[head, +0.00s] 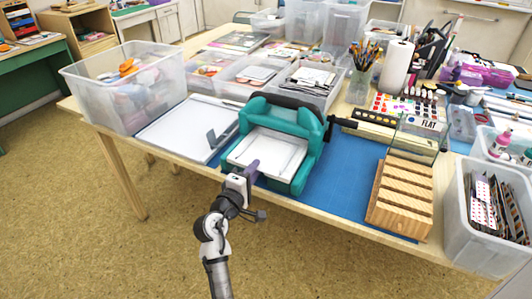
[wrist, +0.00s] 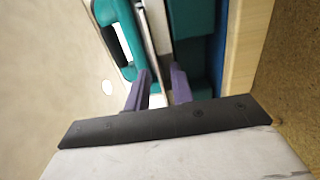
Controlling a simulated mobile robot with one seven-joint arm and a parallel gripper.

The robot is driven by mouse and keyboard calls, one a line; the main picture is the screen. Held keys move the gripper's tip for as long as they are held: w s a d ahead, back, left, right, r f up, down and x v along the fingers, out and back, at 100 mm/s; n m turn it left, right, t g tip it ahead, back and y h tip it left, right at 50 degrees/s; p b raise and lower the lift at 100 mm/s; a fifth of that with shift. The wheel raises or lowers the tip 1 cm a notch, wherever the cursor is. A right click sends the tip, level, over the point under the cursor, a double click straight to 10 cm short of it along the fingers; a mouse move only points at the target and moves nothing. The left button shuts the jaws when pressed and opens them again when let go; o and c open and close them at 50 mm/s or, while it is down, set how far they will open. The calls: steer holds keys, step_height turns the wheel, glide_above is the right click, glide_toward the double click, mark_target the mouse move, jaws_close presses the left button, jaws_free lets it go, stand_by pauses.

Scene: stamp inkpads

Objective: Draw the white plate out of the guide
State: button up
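The white plate (head: 268,150) lies flat in the teal machine (head: 308,160), whose arch and side walls form the guide around it. My gripper (head: 251,172) is at the plate's front left edge in the head view, and its purple fingers overlap that edge. In the wrist view my gripper (wrist: 161,73) shows its two fingers apart, with a gap between them. Pale thin edges of the plate or guide run through this gap, with teal machine body (wrist: 190,25) on both sides. I cannot tell whether either finger touches the plate.
A white board with a grey arm (head: 185,128) lies left of the machine. A clear bin (head: 125,90) stands at the far left. A wooden slotted block (head: 402,195) stands to the right on the blue mat (head: 345,185). The floor in front of the table is clear.

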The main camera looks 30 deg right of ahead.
jaws_close()
steer(key=b+v, duration=0.1)
steer(key=v, duration=1.4)
steer(key=shift+s+a, duration=0.15)
steer(key=shift+s, duration=0.05)
stand_by(1.2)
step_height(320, 180, up, 4)
steer(key=p, duration=0.3)
steer(key=shift+p, duration=0.4)
steer(key=shift+r, duration=0.15)
